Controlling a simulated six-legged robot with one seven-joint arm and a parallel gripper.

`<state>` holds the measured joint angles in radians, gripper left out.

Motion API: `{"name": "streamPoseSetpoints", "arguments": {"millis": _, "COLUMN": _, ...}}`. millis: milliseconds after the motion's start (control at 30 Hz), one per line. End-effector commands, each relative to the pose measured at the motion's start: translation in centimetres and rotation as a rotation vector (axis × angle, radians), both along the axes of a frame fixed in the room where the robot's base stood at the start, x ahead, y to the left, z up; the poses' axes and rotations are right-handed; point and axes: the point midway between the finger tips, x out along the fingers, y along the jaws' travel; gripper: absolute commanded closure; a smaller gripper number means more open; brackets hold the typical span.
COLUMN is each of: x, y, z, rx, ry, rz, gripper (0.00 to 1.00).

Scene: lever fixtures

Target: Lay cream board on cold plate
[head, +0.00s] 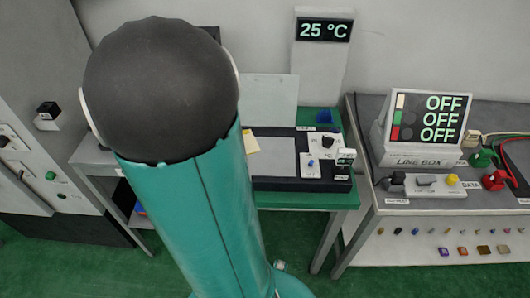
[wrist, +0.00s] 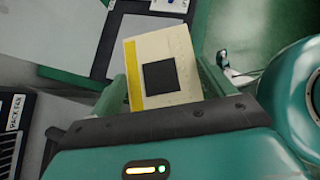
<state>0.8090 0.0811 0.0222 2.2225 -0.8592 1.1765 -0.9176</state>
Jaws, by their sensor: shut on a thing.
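The cream board (wrist: 158,68) is a flat square with a black square in its middle and a yellow strip along its left edge. My gripper (wrist: 168,88) is shut on it, with one green finger on each side. In the head view a small cream corner of the board (head: 250,141) shows beside my arm, above a black bench unit; most is hidden. A pale grey plate (head: 276,157) lies in that unit, apparently the cold plate. The gap between board and plate cannot be told.
A 25 °C display (head: 324,30) stands behind the unit. A small panel with a blue knob (head: 311,163) is on its right. A line box (head: 425,130) showing OFF stands on the right bench, with cables. A grey cabinet (head: 45,120) is at left.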

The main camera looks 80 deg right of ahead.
Motion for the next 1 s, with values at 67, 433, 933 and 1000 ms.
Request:
{"name": "streamPoseSetpoints", "arguments": {"millis": 67, "x": -1.0, "y": -1.3, "z": -0.8, "rx": 0.003, "ry": 0.003, "rz": -0.007, "gripper": 0.43}}
{"name": "streamPoseSetpoints", "arguments": {"millis": 433, "x": -5.0, "y": -7.8, "z": -5.3, "rx": 0.005, "ry": 0.002, "rz": -0.006, "gripper": 0.43}}
{"name": "streamPoseSetpoints", "arguments": {"millis": 933, "x": -6.7, "y": -10.9, "z": -11.3, "rx": 0.004, "ry": 0.002, "rz": -0.003, "gripper": 0.43}}
{"name": "streamPoseSetpoints", "arguments": {"millis": 1000, "x": -6.7, "y": -10.8, "z": -12.1, "rx": 0.003, "ry": 0.001, "rz": -0.004, "gripper": 0.43}}
